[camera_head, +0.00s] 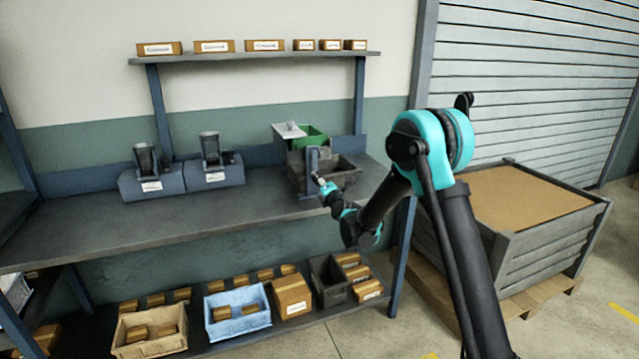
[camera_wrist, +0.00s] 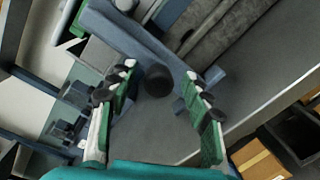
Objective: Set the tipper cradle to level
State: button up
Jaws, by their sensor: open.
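The tipper unit stands at the right end of the bench, with a dark grey tray-like body (camera_head: 343,168) and a blue-grey upright (camera_head: 313,160) at its front. I cannot tell which part is the cradle or its exact tilt. My gripper (camera_head: 322,187) is close in front of the upright. In the wrist view my gripper (camera_wrist: 160,83) is open, its green-padded fingers on either side of a round black knob (camera_wrist: 158,80). The knob sits by a blue-grey bar (camera_wrist: 135,42). Neither finger clearly touches the knob. My arm hides part of the unit's front right.
A green bin (camera_head: 312,138) with a pale plate (camera_head: 289,130) stands behind the unit. Two grey labelled devices (camera_head: 152,183) (camera_head: 215,174) stand left on the bench (camera_head: 110,229). Boxes line the upper shelf (camera_head: 250,57). The front of the bench is clear. A large crate (camera_head: 545,253) stands right.

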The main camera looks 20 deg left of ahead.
jog(key=v, duration=1.1)
jog(key=s+d+f+m+g+h, duration=0.1)
jog(key=s+d+m+g+h, duration=0.1)
jog(key=s+d+m, duration=0.7)
jog(key=s+d+f+m+g+h, duration=0.25)
jog(key=d+m, duration=0.25)
jog(key=d, duration=0.8)
jog(key=s+d+f+m+g+h, duration=0.2)
jog(key=s+d+f+m, duration=0.2)
jog(key=s+d+m, duration=0.4)
jog(key=s+d+f+m+g+h, duration=0.3)
jog(key=s+d+m, duration=0.5)
jog(key=s, duration=0.8)
jog(key=d+f, duration=0.1)
jog(key=d, duration=0.1)
jog(key=shift+d+f+g, duration=0.2)
jog(key=shift+d+g, duration=0.15)
jog(key=shift+d, duration=0.05)
